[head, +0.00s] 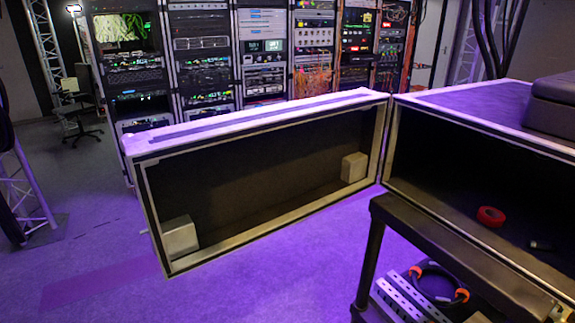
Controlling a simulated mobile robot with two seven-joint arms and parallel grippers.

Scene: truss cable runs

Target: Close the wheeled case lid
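The case body (458,119) fills the right side of the head view, with its dark open front showing. Its lid (262,190) stands upright to the left, swung wide open, with its hollow dark inside facing me. The lid's right edge meets the case's near-left corner; the hinge detail is too small to make out. Two pale grey blocks sit inside the lid, one at the lower left (178,237) and one at the right (354,167). Neither of my grippers is in view.
A red tape roll (491,216) and a small dark object (540,245) lie inside the case. A black frame (372,250) in front holds a coiled cable (438,284) and slotted strips (408,300). Equipment racks (262,50) stand behind the lid. Purple-lit floor (270,285) before it is clear.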

